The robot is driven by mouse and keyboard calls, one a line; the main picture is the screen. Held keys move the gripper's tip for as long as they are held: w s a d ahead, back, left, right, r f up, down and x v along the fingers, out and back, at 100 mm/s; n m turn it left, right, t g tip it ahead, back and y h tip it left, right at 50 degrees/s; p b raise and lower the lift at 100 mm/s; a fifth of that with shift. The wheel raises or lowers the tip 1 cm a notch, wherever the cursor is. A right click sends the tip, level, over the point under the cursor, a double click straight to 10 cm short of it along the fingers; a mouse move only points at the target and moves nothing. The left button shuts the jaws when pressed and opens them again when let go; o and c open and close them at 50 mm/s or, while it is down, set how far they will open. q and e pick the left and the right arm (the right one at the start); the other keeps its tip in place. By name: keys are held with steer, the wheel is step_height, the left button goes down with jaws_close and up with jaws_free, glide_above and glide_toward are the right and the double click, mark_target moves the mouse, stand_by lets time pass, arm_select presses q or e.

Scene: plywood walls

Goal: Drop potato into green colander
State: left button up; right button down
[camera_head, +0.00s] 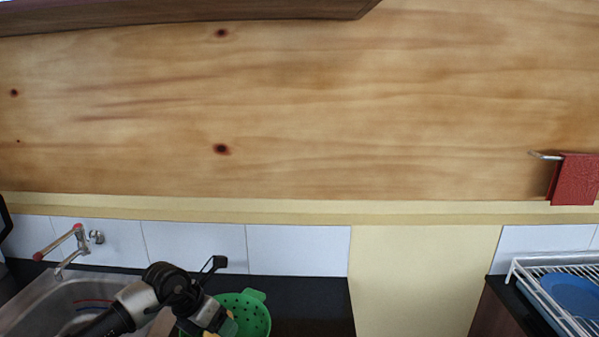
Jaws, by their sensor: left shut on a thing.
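The green colander (254,310) stands on the dark counter at the bottom of the head view, right of the sink. Its lower part is cut off by the frame edge. My left gripper (222,327) reaches in from the lower left and is over the colander's left side, its tip low in the frame. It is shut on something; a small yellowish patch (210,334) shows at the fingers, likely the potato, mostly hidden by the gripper. I cannot tell how high it is above the colander's bottom. My right gripper is not in view.
A metal sink (50,296) with a tap (72,247) is at the left. Dark counter (312,305) is clear right of the colander. A white dish rack (530,283) with a blue plate (575,294) stands at the right. A red cloth (575,180) hangs on the wall.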

arm_select(q)
steer(key=o, duration=1)
steer(key=shift+o, duration=0.2)
steer(key=b+v, duration=0.2)
steer(key=v, duration=0.8)
steer(key=shift+s+a+r, duration=0.15)
steer(key=shift+a+r, duration=0.05)
steer(key=shift+r, duration=0.15)
